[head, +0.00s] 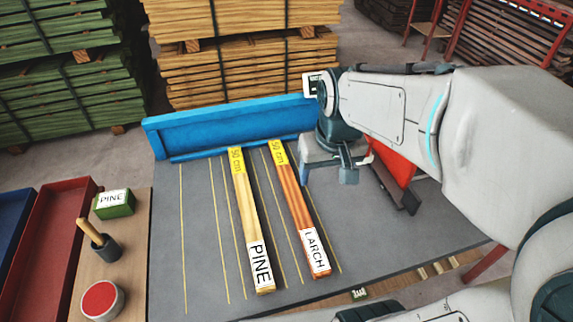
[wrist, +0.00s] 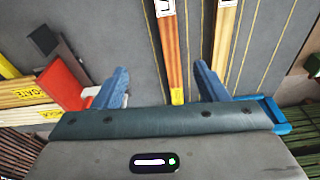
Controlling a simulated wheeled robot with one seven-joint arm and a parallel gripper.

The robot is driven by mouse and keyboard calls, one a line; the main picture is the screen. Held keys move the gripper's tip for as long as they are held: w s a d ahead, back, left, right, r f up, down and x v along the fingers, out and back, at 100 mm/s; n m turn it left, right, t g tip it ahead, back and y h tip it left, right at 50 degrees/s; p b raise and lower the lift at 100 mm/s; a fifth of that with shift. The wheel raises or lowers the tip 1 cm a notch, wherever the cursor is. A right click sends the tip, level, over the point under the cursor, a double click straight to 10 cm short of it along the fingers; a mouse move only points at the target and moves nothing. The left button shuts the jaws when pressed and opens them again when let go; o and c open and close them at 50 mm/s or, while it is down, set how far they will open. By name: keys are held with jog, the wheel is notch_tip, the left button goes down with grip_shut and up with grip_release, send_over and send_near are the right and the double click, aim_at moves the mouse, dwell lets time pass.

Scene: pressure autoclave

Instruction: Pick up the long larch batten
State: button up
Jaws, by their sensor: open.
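The long larch batten (head: 289,205) is reddish brown, with a yellow "50 cm" end at the back and a white LARCH label at the front. It lies flat on the grey bench top. The paler pine batten (head: 246,212) lies to its left. My gripper (head: 327,176) is open and empty above the bench, just right of the larch batten's yellow end. In the wrist view my open fingers (wrist: 161,74) have the larch batten (wrist: 173,60) between them in the picture, nearer the right finger. The pine batten (wrist: 221,45) is beyond that finger. The remaining height is hard to judge.
A blue rail (head: 235,126) closes the bench's back edge. A red piece with a dark bar (head: 393,166) stands right of my gripper. A green PINE box (head: 115,204), a dark cup with a handle (head: 101,246) and a red-topped pot (head: 101,299) stand at left.

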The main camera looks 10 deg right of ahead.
jog(key=g+b, duration=0.2)
jog(key=b, duration=0.1)
send_over(293, 193)
notch_tip(293, 193, down, 10)
jog(key=shift+n, duration=0.4)
notch_tip(293, 193, down, 14)
jog(key=shift+r+p, duration=0.1)
jog(key=shift+p, duration=0.35)
jog(key=c, duration=1.4)
